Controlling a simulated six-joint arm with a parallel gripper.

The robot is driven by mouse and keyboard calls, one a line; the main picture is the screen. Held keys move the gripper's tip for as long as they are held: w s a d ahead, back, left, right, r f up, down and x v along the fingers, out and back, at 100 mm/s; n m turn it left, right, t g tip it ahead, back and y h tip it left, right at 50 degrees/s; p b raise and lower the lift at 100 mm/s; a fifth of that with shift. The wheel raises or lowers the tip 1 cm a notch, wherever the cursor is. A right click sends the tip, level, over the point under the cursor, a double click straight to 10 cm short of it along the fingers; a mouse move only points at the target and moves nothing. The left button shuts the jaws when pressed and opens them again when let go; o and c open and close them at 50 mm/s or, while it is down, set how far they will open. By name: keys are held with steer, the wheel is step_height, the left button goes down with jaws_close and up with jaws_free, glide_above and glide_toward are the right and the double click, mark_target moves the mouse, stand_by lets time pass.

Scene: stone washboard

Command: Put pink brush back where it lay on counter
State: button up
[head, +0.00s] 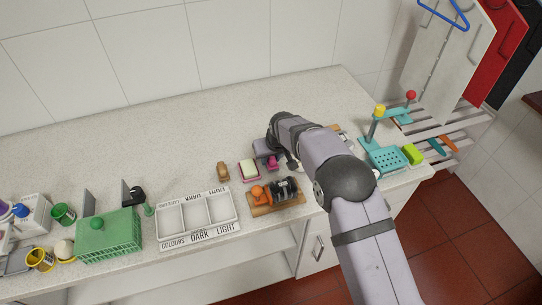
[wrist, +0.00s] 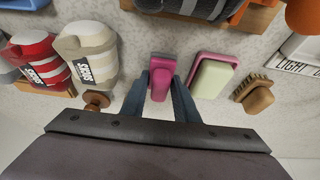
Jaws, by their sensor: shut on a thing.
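The pink brush (wrist: 161,78) is between the two fingers of my gripper (wrist: 160,90) in the wrist view, and the gripper is shut on it. In the head view, a small pink part of the brush (head: 272,162) shows below my gripper (head: 266,152); the wrist hides the rest. The brush is over the speckled counter (head: 190,125), at or just above its surface; I cannot tell whether it touches.
A pale soap on a pink dish (wrist: 212,75) lies just right of the brush, with a wooden brush (wrist: 257,93) beyond it. A divided white tray (head: 198,216) stands farther left in the head view.

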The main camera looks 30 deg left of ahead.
steer(key=shift+f, duration=0.15)
steer(key=o, duration=1)
steer(key=shift+r, duration=0.45)
steer(key=b+v, duration=0.4)
steer(key=v, duration=0.7)
steer(key=shift+s+d+r, duration=0.15)
steer(key=shift+s, duration=0.05)
